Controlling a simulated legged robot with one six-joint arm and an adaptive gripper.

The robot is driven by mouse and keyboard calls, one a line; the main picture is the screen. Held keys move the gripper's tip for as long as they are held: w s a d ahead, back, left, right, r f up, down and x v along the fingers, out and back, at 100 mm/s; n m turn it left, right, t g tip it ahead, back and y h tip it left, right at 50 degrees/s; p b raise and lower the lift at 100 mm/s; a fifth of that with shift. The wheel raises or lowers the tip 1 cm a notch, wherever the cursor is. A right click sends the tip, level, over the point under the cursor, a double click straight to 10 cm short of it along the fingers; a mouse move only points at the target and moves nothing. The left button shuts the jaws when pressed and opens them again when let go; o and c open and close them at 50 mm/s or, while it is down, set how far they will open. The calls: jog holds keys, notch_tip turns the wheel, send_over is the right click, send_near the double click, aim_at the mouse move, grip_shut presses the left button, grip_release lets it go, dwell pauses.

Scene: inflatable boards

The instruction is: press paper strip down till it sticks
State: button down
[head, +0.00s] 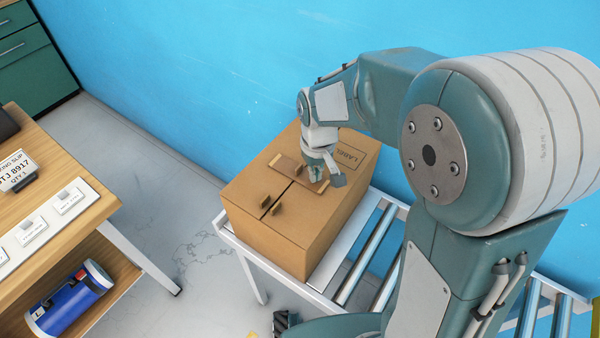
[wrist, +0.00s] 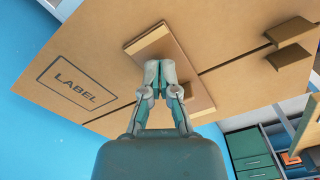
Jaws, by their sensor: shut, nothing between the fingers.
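A brown cardboard box (head: 265,225) stands on a roller conveyor, its top flaps meeting at a dark seam. A brown paper strip (head: 287,166) lies across the seam; it also shows in the wrist view (wrist: 150,40). My gripper (head: 316,176) is shut and empty, with its fingertips over the strip near its middle in the wrist view (wrist: 160,68). I cannot tell whether the tips touch the strip, and they hide part of it. A printed LABEL outline (wrist: 80,88) is on the box top beside the strip.
Small upright tabs (head: 272,207) stand along the seam. The roller conveyor (head: 362,252) runs right, its rollers bare. A wooden bench (head: 85,215) with cards and a packing slip is at the left, a blue roll (head: 68,298) on its lower shelf. A blue wall is behind.

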jog(key=shift+f, duration=0.55)
dwell(0.4)
jog(key=shift+r, duration=0.1)
jog(key=shift+r, duration=2.95)
